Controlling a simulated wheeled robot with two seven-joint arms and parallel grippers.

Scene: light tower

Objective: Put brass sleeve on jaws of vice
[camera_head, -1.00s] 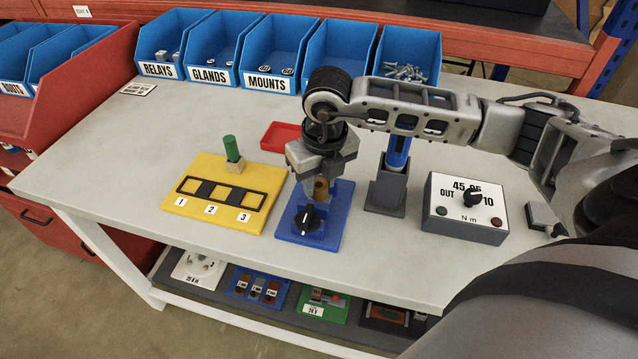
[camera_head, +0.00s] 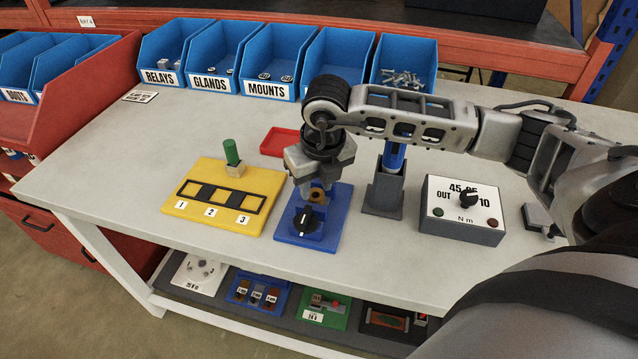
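The brass sleeve (camera_head: 318,196) is a small brown-gold piece at the fingertips of my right gripper (camera_head: 315,190). The gripper points down and appears shut on the sleeve, with its fingers partly covering it. Both are over the blue base of the vice (camera_head: 336,212), which has a black knob (camera_head: 306,220) at its front. The vice jaws are hidden behind the fingers and sleeve, so I cannot tell whether the sleeve touches or surrounds them. My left gripper is not in view.
A yellow block (camera_head: 190,193) with numbered slots and a green peg (camera_head: 231,152) stands left. A red tray (camera_head: 277,142) lies behind. A grey holder (camera_head: 384,193) with a blue tool and a torque box (camera_head: 461,225) stand right. Blue bins (camera_head: 267,88) line the back.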

